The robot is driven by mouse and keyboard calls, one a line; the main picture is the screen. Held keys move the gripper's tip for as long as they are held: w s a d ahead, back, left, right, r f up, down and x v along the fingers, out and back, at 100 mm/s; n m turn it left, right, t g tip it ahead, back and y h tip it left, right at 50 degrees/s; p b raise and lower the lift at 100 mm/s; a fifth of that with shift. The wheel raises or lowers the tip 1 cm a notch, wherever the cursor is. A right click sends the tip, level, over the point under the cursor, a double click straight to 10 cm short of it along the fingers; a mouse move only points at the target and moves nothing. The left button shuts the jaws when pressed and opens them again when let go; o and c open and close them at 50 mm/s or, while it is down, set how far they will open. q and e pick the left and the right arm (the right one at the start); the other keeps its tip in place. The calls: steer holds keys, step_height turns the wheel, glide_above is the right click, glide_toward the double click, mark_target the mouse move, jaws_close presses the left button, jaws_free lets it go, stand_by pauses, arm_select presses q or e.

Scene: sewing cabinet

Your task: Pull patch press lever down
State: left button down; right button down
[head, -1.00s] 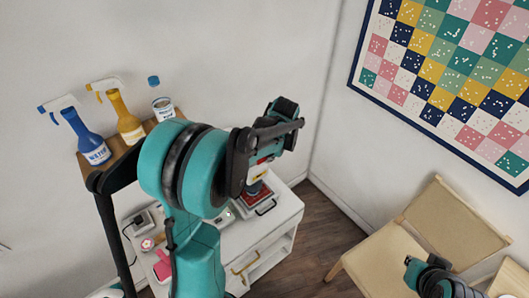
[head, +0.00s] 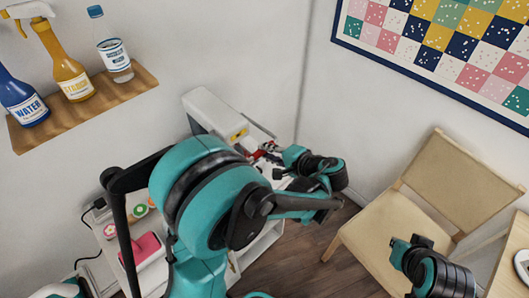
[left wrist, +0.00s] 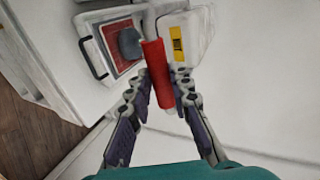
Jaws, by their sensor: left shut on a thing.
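The patch press (head: 213,112) is a white machine on the white cabinet, beyond my left arm in the head view. Its white head with a yellow label (left wrist: 178,42) shows in the left wrist view, beside a red pad with a grey block (left wrist: 128,42) on it. The red lever (left wrist: 156,62) sticks out between the fingers of my left gripper (left wrist: 165,78), which is shut on it. In the head view my left gripper (head: 279,172) is at the lever (head: 258,154), partly hidden.
A wooden shelf (head: 85,108) holds spray bottles and a clear bottle at the left. Pink and round items (head: 143,248) sit on the cabinet. A wooden chair (head: 400,235) stands at the right, near my right arm.

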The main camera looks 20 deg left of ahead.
arm_select(q)
steer(key=shift+f+b, duration=1.65)
steer(key=shift+f, duration=0.55)
steer(key=c, duration=1.4)
jaws_free()
steer(key=shift+o, duration=0.2)
steer(key=v, duration=1.2)
